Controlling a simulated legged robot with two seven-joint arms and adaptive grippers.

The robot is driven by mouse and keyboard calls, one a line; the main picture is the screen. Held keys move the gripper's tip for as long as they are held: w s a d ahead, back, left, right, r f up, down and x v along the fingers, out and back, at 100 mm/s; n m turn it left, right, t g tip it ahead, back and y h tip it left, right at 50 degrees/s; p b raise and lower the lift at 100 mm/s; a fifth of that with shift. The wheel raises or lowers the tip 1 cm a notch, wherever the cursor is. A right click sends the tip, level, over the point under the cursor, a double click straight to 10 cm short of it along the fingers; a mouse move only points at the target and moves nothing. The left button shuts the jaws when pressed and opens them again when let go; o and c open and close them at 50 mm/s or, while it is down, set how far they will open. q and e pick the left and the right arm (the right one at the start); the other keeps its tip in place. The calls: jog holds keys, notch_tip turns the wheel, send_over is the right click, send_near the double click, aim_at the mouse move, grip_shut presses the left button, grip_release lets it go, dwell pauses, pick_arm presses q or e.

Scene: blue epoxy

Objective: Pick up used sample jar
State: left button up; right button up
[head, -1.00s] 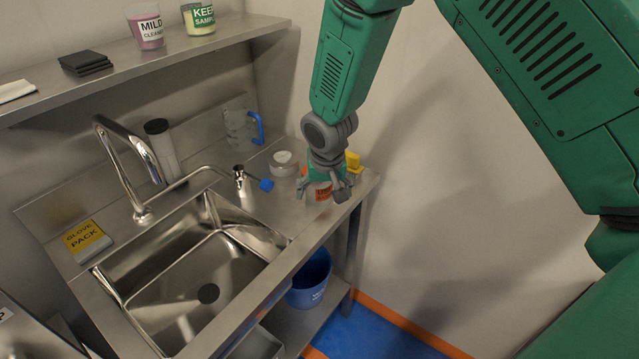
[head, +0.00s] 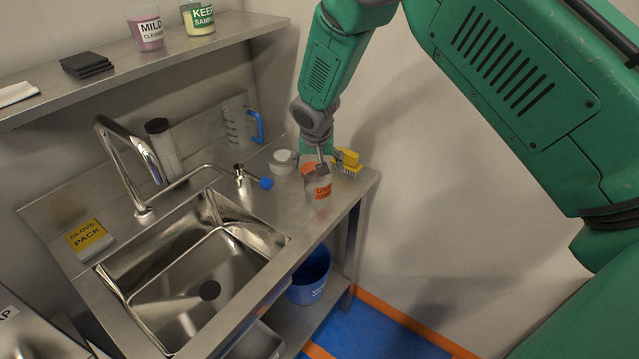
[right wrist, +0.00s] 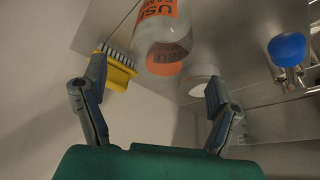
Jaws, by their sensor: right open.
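The used sample jar (head: 320,190) is a clear jar with an orange label and stands upright on the steel counter's right end in the head view. It shows at the top of the right wrist view (right wrist: 163,38), its label partly cut off by the frame edge. My right gripper (head: 322,163) is just behind the jar in the head view. In the right wrist view my right gripper (right wrist: 158,85) has its fingers spread wide and empty, with the jar ahead of them, roughly in line with the gap. My left gripper is not in view.
The sink (head: 205,275) is at front left; a blue bucket (head: 310,278) is below.

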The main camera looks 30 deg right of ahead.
jog(key=shift+a+p+x, duration=0.2)
jog(key=shift+x, duration=0.7)
jog(key=shift+a+p+x, duration=0.2)
jog(key=shift+x, duration=0.75)
jog(key=shift+s+d+f, duration=0.1)
jog(key=shift+d+f, duration=0.05)
jog(key=shift+d, duration=0.2)
jog(key=c, duration=1.4)
jog(key=shift+o, duration=0.2)
